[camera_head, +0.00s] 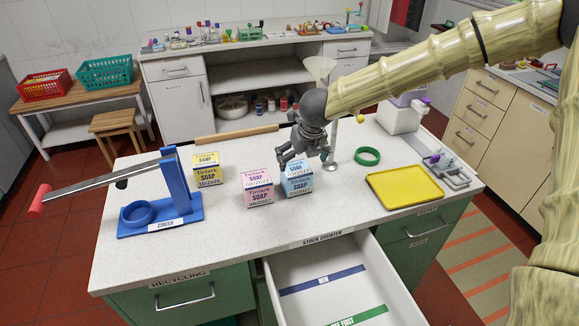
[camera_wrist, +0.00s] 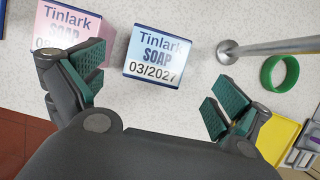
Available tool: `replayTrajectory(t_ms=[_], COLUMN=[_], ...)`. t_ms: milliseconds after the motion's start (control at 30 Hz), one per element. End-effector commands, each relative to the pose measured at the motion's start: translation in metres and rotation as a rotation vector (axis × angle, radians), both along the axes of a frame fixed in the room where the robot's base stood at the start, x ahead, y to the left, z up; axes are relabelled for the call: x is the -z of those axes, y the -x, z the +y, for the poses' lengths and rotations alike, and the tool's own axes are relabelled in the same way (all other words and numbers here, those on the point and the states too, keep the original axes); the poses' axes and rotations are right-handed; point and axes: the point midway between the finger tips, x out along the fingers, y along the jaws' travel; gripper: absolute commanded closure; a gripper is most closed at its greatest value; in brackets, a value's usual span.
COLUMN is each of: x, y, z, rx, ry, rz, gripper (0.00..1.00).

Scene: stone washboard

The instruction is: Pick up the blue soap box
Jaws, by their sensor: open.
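The blue soap box (camera_head: 298,180) stands on the white counter, and its label reads "Tinlark SOAP 03/2027" in the wrist view (camera_wrist: 156,57). My gripper (camera_head: 302,155) is just above it in the head view and covers part of its top. In the wrist view my gripper (camera_wrist: 155,105) is open and empty, with the blue box ahead between the lines of its two green-padded fingers. A pink soap box (camera_head: 257,187) stands close to the left of the blue one. In the wrist view the left finger overlaps the pink box (camera_wrist: 65,35).
A yellow soap box (camera_head: 207,170) and a blue crush press (camera_head: 170,205) stand to the left. A metal stand (camera_wrist: 265,47) rises right of the blue box. A green ring (camera_head: 367,156) and yellow tray (camera_head: 405,187) lie farther right. A drawer (camera_head: 335,285) is open in front.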

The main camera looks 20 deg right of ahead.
Motion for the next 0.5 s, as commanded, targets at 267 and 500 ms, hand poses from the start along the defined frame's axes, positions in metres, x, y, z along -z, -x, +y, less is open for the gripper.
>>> replayTrajectory(t_ms=[267, 500], x=[0.025, 0.052], y=[-0.008, -0.025], z=[0.0, 0.003], rx=[0.001, -0.001], ry=[0.0, 0.0], rz=[0.0, 0.007], gripper=[0.0, 0.0])
